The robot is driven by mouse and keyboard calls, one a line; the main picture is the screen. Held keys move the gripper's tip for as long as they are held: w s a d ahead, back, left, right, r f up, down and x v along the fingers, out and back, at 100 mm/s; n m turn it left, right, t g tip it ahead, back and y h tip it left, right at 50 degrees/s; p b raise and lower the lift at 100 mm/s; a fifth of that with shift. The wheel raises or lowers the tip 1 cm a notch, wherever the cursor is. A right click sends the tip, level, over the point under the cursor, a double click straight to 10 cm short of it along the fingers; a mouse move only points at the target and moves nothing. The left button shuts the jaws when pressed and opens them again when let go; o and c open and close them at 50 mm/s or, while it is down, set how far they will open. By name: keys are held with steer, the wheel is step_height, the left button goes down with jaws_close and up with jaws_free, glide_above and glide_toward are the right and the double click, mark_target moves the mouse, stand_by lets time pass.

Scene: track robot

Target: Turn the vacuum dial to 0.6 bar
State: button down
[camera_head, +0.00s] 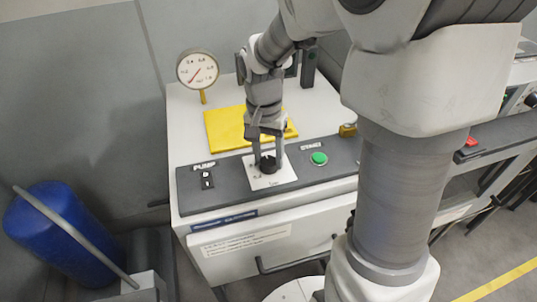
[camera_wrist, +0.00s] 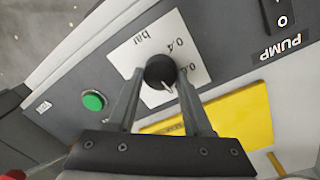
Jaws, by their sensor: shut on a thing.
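The vacuum dial is a round black knob (camera_wrist: 160,71) on a white plate (camera_wrist: 128,50) marked "bar". It also shows in the head view as a dark knob (camera_head: 268,164). My gripper (camera_wrist: 160,77) has one finger on each side of the knob and is shut on it; it stands over the panel in the head view (camera_head: 268,158). The knob's pale pointer line faces down and slightly right in the wrist view. "0.4" is readable on the plate; other numbers are partly covered by a finger or too small to read.
A round gauge (camera_head: 198,69) with a red needle stands at the back left; its numbers are too small to read. The panel has a PUMP switch (camera_head: 207,180) and a green button (camera_head: 319,158). A yellow plate (camera_head: 225,130) lies behind the panel. A blue tank (camera_head: 55,225) stands left.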

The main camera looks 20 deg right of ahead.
mark_target(264, 162)
steer(key=n, duration=0.5)
steer(key=shift+a+r+n, duration=0.1)
steer(key=shift+n, duration=0.3)
steer(key=n, duration=0.5)
steer(key=shift+t, duration=0.3)
steer(key=shift+c, duration=1.6)
jaws_free()
step_height(264, 162, up, 17)
steer(key=a+p, duration=0.1)
steer(key=shift+s+r, duration=0.15)
steer(key=shift+s, duration=0.05)
steer(key=shift+s, duration=0.1)
